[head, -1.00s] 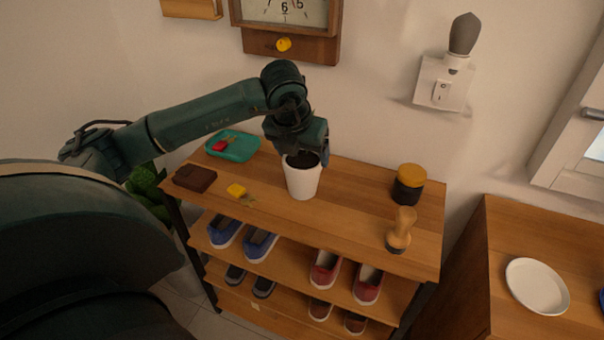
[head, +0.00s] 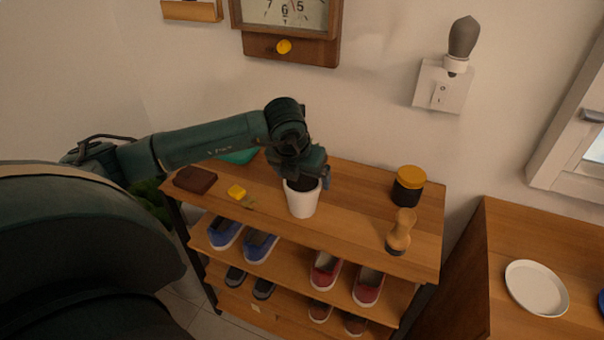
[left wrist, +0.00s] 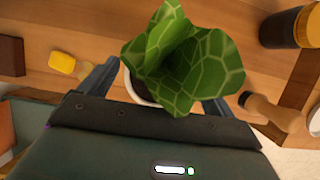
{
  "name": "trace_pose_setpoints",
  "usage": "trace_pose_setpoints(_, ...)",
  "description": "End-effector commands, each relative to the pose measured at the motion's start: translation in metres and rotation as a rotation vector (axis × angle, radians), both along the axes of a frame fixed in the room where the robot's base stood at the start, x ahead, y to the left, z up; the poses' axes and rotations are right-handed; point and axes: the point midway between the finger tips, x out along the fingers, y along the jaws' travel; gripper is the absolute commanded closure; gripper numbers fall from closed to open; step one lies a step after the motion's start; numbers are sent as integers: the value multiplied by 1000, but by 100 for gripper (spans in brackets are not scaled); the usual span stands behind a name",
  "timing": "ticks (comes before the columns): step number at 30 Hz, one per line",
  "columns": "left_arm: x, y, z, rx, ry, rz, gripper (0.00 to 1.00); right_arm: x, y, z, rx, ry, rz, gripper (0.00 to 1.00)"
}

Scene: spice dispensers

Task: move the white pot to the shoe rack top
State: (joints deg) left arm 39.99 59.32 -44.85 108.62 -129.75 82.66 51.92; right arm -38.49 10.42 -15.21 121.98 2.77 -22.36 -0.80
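The white pot (head: 302,202) is upright at the middle of the wooden shoe rack top (head: 365,222). I cannot tell whether its base touches the wood. My left gripper (head: 306,182) comes down over the pot from above, with its fingers on either side and shut on it. In the left wrist view, the pot's white rim (left wrist: 138,90) shows between the fingers, under large green leaves (left wrist: 185,62) that hide most of the pot and its contact with the right-hand finger. My right gripper is not in view.
On the rack top are a dark brown block (head: 195,179), a small yellow item (head: 236,192), a teal tray (head: 238,157) partly behind my arm, a yellow-lidded jar (head: 408,187) and a wooden tamper (head: 401,232). Shoes fill the shelves below. Bare wood lies right of the pot.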

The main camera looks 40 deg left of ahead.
Motion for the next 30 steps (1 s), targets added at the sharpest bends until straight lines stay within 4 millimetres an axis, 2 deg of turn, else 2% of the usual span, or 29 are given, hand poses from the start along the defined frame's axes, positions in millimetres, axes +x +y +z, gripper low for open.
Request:
trace_pose_setpoints(3, 0, 0, 0, 0, 0, 0, 1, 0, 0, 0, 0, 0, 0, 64)
trace_pose_setpoints(10, 0, 0, 1, 0, 0, 0, 1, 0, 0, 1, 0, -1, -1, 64)
trace_pose_setpoints(14, -2, 0, 8, 1, -2, -1, 1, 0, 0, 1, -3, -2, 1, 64)
trace_pose_setpoints(17, -8, -2, 22, 0, -3, -1, 1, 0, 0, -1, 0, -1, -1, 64)
trace_pose_setpoints(25, -29, -7, 77, 1, -6, -1, 1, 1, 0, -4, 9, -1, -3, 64)
trace_pose_setpoints(30, -39, -10, 101, 0, -3, -1, 1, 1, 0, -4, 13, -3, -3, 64)
